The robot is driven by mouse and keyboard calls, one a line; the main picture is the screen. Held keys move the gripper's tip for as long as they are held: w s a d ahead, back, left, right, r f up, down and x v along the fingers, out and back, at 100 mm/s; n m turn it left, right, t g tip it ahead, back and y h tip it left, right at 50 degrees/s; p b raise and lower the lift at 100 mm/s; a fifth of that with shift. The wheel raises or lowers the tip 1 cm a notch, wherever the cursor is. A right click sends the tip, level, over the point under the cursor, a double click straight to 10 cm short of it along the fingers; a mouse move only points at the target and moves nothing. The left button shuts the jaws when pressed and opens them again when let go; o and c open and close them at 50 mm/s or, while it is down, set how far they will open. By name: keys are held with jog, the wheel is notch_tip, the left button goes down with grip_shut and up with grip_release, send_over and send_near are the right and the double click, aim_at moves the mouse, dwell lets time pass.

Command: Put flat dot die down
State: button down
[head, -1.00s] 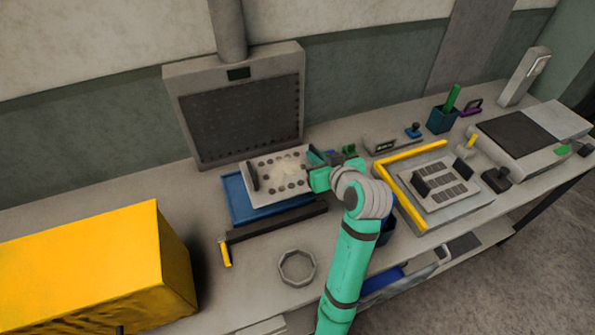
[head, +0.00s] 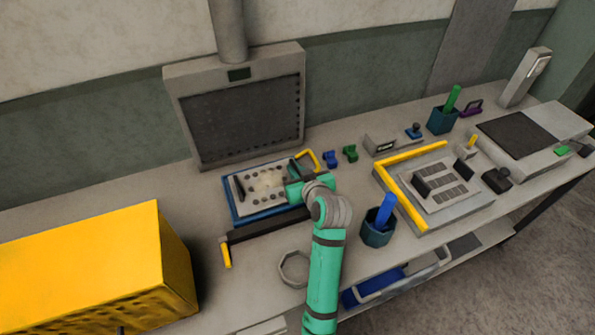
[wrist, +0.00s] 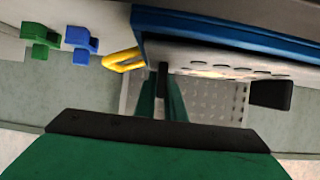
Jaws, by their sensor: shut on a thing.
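The flat dot die (head: 256,194) is a pale plate with dark round dots and dark upright handles. It lies level over the blue tray (head: 265,216), roughly lined up with it, with blue rim showing around its left and front. My gripper (head: 297,180) is shut on the die's right-end handle. In the wrist view the gripper (wrist: 163,70) reaches the die (wrist: 215,63), close against the blue tray (wrist: 220,25). I cannot tell whether the die touches the tray floor.
A yellow loop (head: 315,157) stands at the tray's back right corner, near blue (head: 329,157) and green (head: 350,152) clips. A dark bar (head: 270,226) lies in front. A grey upright panel (head: 240,115) stands behind. A yellow box (head: 95,265) is at left.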

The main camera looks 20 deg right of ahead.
jog(key=shift+w+a+f, duration=0.1)
jog(key=shift+a+f, duration=0.2)
jog(key=shift+a, duration=0.25)
jog(key=shift+d, duration=0.15)
jog(key=c, duration=1.8)
grip_release()
jog(key=shift+d+f, duration=0.1)
jog(key=shift+c, duration=0.2)
jog(key=shift+d, duration=0.1)
jog(key=shift+v, duration=6.15)
